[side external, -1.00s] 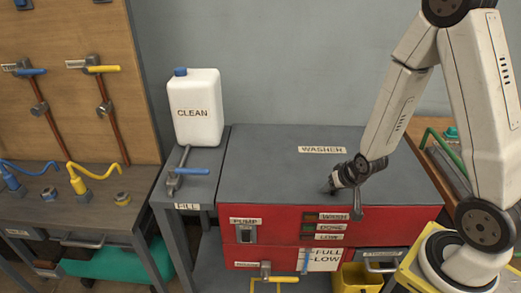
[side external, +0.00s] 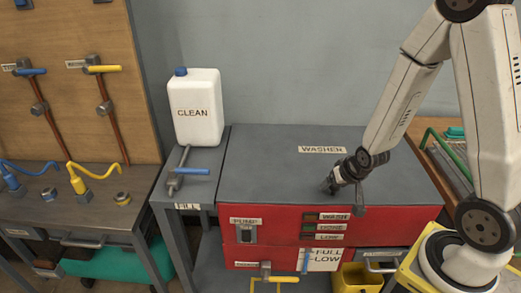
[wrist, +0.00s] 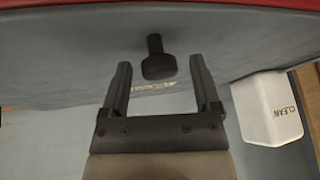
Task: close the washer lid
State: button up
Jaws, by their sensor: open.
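The red washer (side external: 285,222) stands in the middle of the side view. Its grey lid (side external: 270,165) lies flat across the top, with a "WASHER" label near the back. My gripper (side external: 326,188) is low over the lid's front part, right of centre. In the wrist view my gripper (wrist: 163,75) has its two dark fingers apart with nothing held. A dark knob-like handle (wrist: 157,60) on the lid (wrist: 60,60) shows ahead of and between the fingertips. I cannot tell whether the fingers touch the lid.
A white "CLEAN" jug (side external: 198,110) stands on a grey side stand left of the washer, behind a blue-handled valve (side external: 185,171). A yellow bucket (side external: 360,278) is below the washer's front right. A green-railed rack (side external: 447,150) is at the right.

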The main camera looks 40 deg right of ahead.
jog(key=shift+w+d+r, duration=0.1)
jog(key=shift+d+r, duration=0.05)
jog(key=shift+r, duration=0.5)
jog(key=shift+w+d+r, duration=0.1)
jog(key=shift+d+r, duration=0.05)
jog(key=shift+r, duration=0.45)
jog(key=shift+w+d+r+g, duration=0.1)
jog(key=shift+d+r+g, duration=0.1)
jog(key=shift+r, duration=0.45)
jog(key=shift+w+d+r+g, duration=0.1)
jog(key=shift+d+r, duration=0.1)
jog(key=shift+r, duration=0.45)
jog(key=w+d+r+g+y, duration=0.1)
jog(key=w+d+r, duration=0.2)
jog(key=r, duration=0.3)
jog(key=w+d+r+g+y, duration=0.1)
jog(key=w+d+r, duration=0.2)
jog(key=r, duration=0.4)
jog(key=w+d+r+g+y, duration=0.1)
jog(key=w+d+r, duration=0.2)
jog(key=r, duration=0.4)
jog(key=shift+w+m+y, duration=0.3)
jog(key=shift+w+y, duration=0.05)
jog(key=shift+y, duration=0.05)
jog(key=shift+a+f, duration=0.1)
jog(key=shift+a, duration=0.05)
